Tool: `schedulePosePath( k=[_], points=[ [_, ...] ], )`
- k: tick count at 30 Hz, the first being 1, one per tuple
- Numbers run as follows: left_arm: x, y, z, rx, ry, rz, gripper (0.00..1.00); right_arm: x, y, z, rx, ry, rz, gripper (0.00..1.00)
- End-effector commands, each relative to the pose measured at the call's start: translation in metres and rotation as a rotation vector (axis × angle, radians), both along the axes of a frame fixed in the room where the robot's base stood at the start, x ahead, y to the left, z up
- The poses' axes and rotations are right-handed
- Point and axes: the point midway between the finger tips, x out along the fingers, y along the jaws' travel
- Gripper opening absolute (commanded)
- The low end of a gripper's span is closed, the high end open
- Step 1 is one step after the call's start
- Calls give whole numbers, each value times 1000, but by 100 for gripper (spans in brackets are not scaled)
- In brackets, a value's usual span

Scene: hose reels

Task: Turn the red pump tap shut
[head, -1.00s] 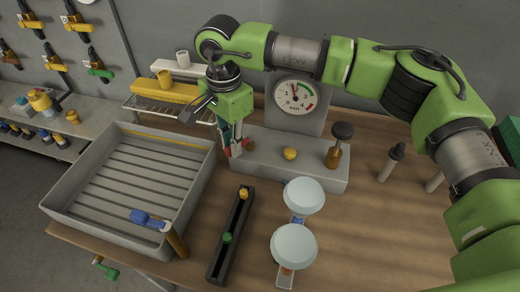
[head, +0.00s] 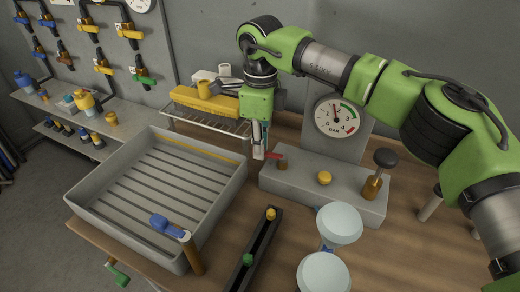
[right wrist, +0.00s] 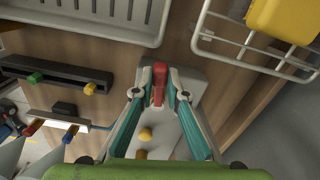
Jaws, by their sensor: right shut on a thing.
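The red pump tap (head: 275,156) is at the left end of the grey pump block (head: 335,190), its lever pointing left. My right gripper (head: 260,150) is at this lever, its fingers down around it. In the right wrist view the red lever (right wrist: 159,84) lies between the fingertips, and my right gripper (right wrist: 158,94) is shut on it. Part of the lever is hidden by the fingers in the head view. A pressure gauge (head: 337,115) stands behind the block. My left gripper is not in view.
The block carries a yellow knob (head: 324,178) and a black-topped plunger (head: 384,160). A grey ribbed tray (head: 100,190) is at left, a wire rack (head: 205,128) behind. A black rail (head: 262,247) and pale discs (head: 338,222) are in front.

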Motion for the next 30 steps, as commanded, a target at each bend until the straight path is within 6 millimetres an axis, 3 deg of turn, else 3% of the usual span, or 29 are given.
schedulePosePath(
  k=[9, 26, 27, 28, 29, 30],
  points=[
    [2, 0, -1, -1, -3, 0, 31, 8, -2, 1, -1, -3, -137, 0],
    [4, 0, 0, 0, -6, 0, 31, 10, -3, 1, -1, -4, -172, 0],
    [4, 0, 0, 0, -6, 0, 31, 10, -3, 1, -1, -4, -172, 16],
    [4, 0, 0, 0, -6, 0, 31, 10, -3, 1, 0, -4, -172, 24],
    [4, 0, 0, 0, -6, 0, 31, 10, -3, 1, 0, -4, -172, 31],
    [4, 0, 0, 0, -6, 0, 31, 10, -3, 1, 0, -4, -171, 31]
  ],
)
